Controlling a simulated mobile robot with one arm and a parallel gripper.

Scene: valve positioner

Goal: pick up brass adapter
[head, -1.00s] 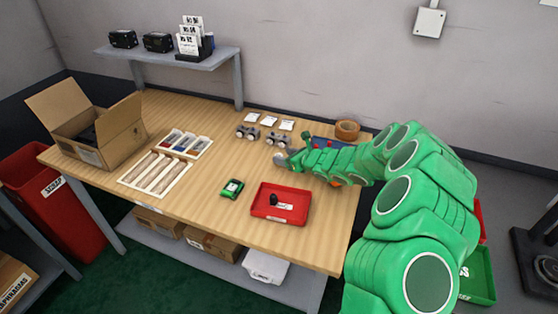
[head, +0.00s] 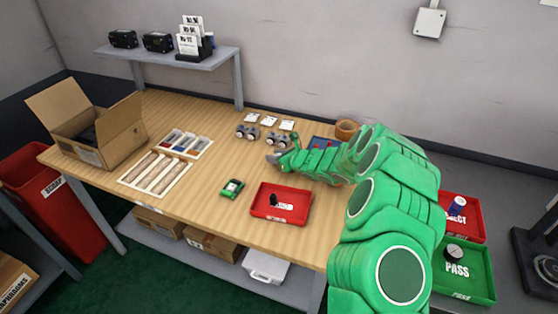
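I cannot pick out a brass adapter in the head view; it may be hidden or too small to tell. My gripper (head: 276,157) is low over the back middle of the table, just in front of the grey fittings (head: 247,132). Its grey tip points left, and it is too small to see whether the fingers are apart or hold anything. My green arm comes in from the right and hides part of the blue mat (head: 323,142) and the table's right side.
A red tray (head: 281,218) with a dark part and a green device (head: 232,188) are in front. Divided trays (head: 131,181) and an open cardboard box (head: 118,140) are left. A tape roll (head: 346,129) is behind my arm. REJECT (head: 447,203) and PASS (head: 483,287) trays stand right.

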